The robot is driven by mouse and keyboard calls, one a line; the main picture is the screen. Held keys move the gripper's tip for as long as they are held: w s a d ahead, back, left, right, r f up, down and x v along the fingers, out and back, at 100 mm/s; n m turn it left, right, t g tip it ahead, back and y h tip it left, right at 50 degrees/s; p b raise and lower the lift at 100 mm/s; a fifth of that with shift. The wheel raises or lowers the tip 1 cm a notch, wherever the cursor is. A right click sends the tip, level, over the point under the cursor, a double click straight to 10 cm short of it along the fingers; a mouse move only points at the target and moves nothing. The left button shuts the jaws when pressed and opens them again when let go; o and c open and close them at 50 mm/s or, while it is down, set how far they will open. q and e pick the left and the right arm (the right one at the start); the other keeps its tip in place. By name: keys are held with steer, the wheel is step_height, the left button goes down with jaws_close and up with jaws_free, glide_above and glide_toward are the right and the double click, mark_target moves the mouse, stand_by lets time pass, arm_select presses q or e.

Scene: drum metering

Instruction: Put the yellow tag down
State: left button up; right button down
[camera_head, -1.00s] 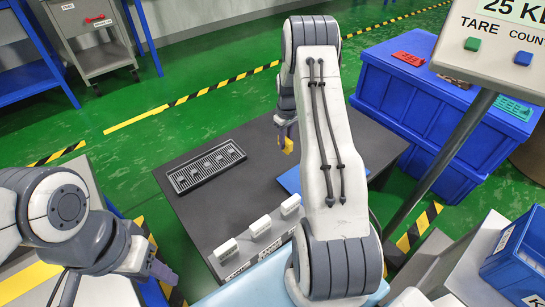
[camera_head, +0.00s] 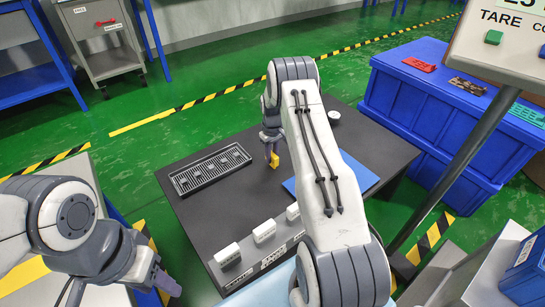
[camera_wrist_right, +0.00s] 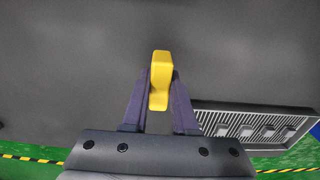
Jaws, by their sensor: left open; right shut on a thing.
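The yellow tag (camera_wrist_right: 161,80) is between the fingertips of my right gripper (camera_wrist_right: 160,88), which is shut on it, in the right wrist view. In the head view the yellow tag (camera_head: 275,161) shows at the tip of my right gripper (camera_head: 271,152), over the dark table between the tray and the blue mat. I cannot tell whether the tag touches the table. My left gripper (camera_head: 165,284) is open and empty at the lower left, off the table's left side.
A slotted tray (camera_head: 210,169) lies on the dark table (camera_head: 240,214); it also shows in the right wrist view (camera_wrist_right: 255,108). A blue mat (camera_head: 361,176) lies partly behind my right arm. White blocks (camera_head: 228,255) line the front edge. Blue crates (camera_head: 425,115) stand at right.

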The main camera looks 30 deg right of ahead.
steer(key=shift+f, duration=0.15)
steer(key=c, duration=0.7)
jaws_free()
step_height(320, 180, up, 12)
steer(key=p, duration=0.4)
steer(key=shift+r, duration=0.25)
